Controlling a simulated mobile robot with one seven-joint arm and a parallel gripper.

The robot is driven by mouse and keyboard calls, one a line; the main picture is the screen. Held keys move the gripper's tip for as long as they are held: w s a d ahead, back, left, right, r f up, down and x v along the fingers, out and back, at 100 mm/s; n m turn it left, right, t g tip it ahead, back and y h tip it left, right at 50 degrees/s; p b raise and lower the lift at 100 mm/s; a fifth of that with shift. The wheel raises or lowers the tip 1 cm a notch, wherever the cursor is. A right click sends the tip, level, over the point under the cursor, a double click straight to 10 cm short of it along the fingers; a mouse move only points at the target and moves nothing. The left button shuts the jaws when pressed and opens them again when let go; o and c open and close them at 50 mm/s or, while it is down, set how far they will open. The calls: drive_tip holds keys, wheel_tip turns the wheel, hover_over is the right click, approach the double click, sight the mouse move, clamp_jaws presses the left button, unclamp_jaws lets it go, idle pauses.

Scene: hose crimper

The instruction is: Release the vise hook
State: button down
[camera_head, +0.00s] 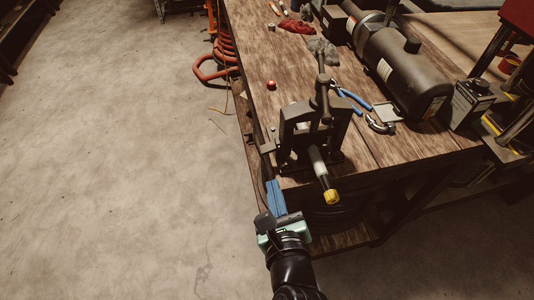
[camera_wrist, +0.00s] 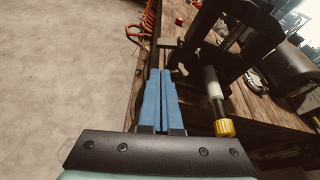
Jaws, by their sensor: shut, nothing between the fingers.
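The dark metal vise (camera_head: 297,112) stands at the near left corner of the wooden workbench; part of its frame shows in the wrist view (camera_wrist: 202,24). A hose with a yellow end (camera_head: 331,196) pokes out of the vise toward me. My gripper (camera_head: 270,181) has blue fingers, shut and empty, just in front of and below the bar, left of the hose end (camera_wrist: 224,127).
The wooden bench (camera_head: 262,65) carries a red cap (camera_head: 271,85), blue-handled pliers (camera_head: 352,99) and a large black cylinder machine (camera_head: 405,72). An orange hose (camera_head: 212,70) hangs at the bench's left side. The floor left of the bench is clear.

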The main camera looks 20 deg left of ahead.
sight(263, 153)
drive_tip(key=x, duration=1)
drive_tip(key=shift+s+a+r+m+y+p, duration=0.1)
drive_tip(key=shift+r+m+y+p, duration=0.3)
drive_tip(key=shift+p, duration=0.75)
drive_tip(key=r+m+p, duration=0.1)
drive_tip(key=p, duration=0.1)
drive_tip(key=m+g+y+p, duration=0.1)
drive_tip(key=m+p, duration=0.1)
drive_tip(key=p, duration=0.1)
drive_tip(key=shift+s+a+r, duration=0.1)
drive_tip(key=shift+a+r, duration=0.1)
drive_tip(key=shift+r, duration=0.15)
drive_tip(key=m+p, duration=0.1)
drive_tip(key=m+y+p, duration=0.1)
drive_tip(key=p, duration=0.1)
drive_tip(key=shift+a+r+g, duration=0.1)
drive_tip(key=shift+r+g, duration=0.3)
drive_tip(key=shift+r+m+y+p, duration=0.15)
drive_tip(key=shift+m+y+p, duration=0.25)
drive_tip(key=shift+m+p, duration=0.3)
drive_tip(key=shift+s, duration=0.1)
